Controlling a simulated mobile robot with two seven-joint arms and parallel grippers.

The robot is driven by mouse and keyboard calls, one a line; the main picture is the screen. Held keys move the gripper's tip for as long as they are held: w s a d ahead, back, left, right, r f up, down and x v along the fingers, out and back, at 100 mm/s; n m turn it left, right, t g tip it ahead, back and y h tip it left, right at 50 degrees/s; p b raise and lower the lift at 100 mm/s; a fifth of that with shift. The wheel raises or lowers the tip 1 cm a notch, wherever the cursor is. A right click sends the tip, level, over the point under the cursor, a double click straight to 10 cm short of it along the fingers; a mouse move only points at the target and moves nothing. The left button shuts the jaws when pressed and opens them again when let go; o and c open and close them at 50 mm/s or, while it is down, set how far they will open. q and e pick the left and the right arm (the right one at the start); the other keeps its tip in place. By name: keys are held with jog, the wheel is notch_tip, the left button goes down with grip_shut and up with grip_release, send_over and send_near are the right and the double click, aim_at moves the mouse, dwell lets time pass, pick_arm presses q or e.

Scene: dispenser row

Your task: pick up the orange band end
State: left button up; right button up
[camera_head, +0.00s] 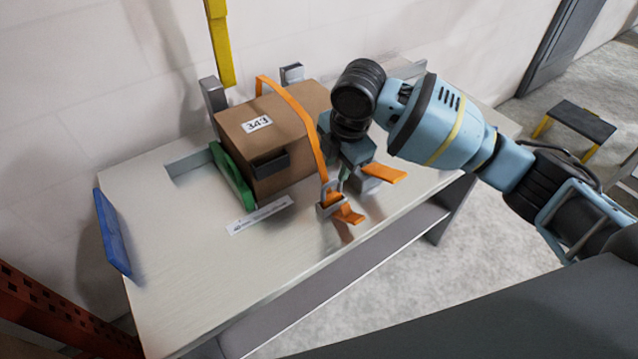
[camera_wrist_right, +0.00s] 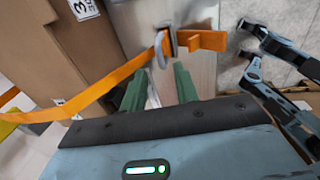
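An orange band (camera_head: 303,112) runs over a brown box labelled 343 (camera_head: 240,140) and down its right side to a grey buckle (camera_head: 328,203). Its short orange end (camera_head: 349,215) sticks out past the buckle. In the right wrist view, the band end (camera_wrist_right: 204,40) shows just beyond the fingertips. My right gripper (camera_head: 342,184) points down over the table beside the box, close to the buckle. In the right wrist view its two green fingers (camera_wrist_right: 160,82) are apart with nothing held between them. My left gripper is not in view.
The box stands on a pale table (camera_head: 180,285). A second orange piece (camera_head: 385,172) lies right of my right gripper. A green piece (camera_head: 231,176) stands by the box and a blue panel (camera_head: 112,232) is at the table's left edge. The table's front left is clear.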

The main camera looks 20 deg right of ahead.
aim_at(333, 181)
jog(key=shift+w+a+f+b, duration=0.1)
jog(key=shift+w+f, duration=0.15)
jog(key=shift+f, duration=1)
jog(key=shift+w+a+f+b, duration=0.1)
jog(key=shift+w+f, duration=0.15)
jog(key=shift+f, duration=1)
jog(key=shift+w+f+b, duration=0.1)
jog(key=shift+w+f, duration=0.15)
jog(key=shift+f, duration=1)
jog(key=shift+c, duration=0.2)
grip_shut()
